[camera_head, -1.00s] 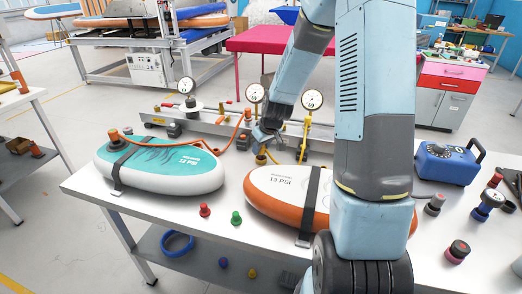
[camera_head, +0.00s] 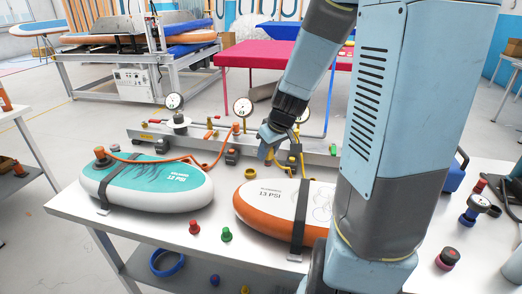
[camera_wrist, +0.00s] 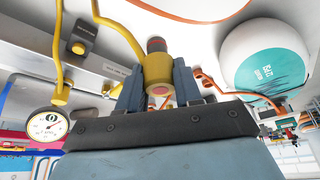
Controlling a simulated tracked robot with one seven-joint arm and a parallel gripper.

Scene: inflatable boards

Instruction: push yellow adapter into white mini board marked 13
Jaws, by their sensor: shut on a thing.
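Part of a white board with an orange edge (camera_wrist: 195,8) shows at the top of the wrist view. My gripper (camera_head: 267,148) is above and behind the board's far edge. In the wrist view my gripper (camera_wrist: 158,88) is shut on the yellow adapter (camera_wrist: 158,70), with one finger on each side. The adapter has a dark and red end pointing away from my palm. It appears apart from the board. The board's valve is hidden.
A teal and white board (camera_head: 145,184) lies left, with an orange hose (camera_head: 190,163). Behind stands a metal rail (camera_head: 190,140) with gauges (camera_head: 243,107) and a yellow hose (camera_head: 301,160) near my gripper. Red (camera_head: 194,227) and green (camera_head: 226,234) caps stand at the front.

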